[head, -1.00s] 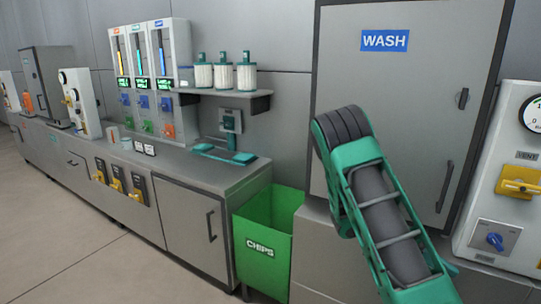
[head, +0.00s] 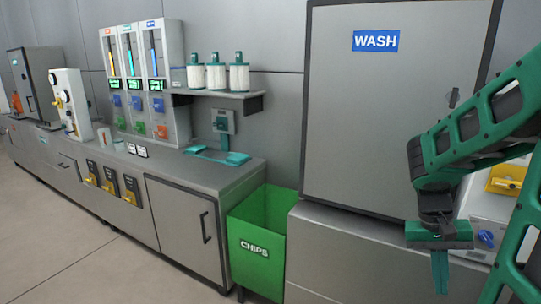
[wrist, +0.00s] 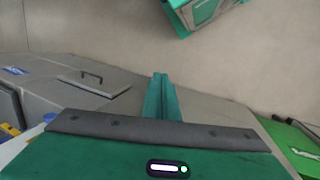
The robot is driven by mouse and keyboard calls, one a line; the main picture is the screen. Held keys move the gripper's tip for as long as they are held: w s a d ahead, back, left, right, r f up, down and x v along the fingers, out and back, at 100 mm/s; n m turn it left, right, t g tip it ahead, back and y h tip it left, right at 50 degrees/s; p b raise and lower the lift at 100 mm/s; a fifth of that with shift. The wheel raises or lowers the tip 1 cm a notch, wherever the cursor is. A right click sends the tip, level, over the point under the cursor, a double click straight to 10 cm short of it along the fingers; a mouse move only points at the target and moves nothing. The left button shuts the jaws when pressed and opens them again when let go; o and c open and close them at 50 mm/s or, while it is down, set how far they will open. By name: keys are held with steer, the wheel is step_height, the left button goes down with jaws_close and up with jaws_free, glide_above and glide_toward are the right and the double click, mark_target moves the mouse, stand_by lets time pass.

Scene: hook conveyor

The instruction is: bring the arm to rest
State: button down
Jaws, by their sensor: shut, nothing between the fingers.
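My gripper (head: 440,272) is in the right part of the head view, pointing down, with its green fingers together and nothing between them. It hangs in front of the grey ledge under the WASH cabinet (head: 400,120). My green arm comes in from the right edge and bends down to it. In the wrist view the shut fingers (wrist: 161,98) stick out past the dark gripper edge, with pale floor beyond them.
The green CHIPS bin (head: 256,245) stands left of the cabinet. A long grey counter (head: 185,215) runs left, with dispensers (head: 145,80) and a shelf of white filters (head: 217,76). A panel with a blue knob (head: 486,238) is partly hidden behind my arm.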

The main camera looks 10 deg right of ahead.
steer(key=s+a+r+n+t+y, duration=0.1)
steer(key=s+a+r+t+y, duration=0.1)
steer(key=s+a, duration=0.4)
steer(key=shift+a+r+n+t, duration=0.3)
steer(key=shift+a+r+t, duration=0.2)
steer(key=shift+a+r, duration=0.75)
steer(key=shift+s, duration=0.1)
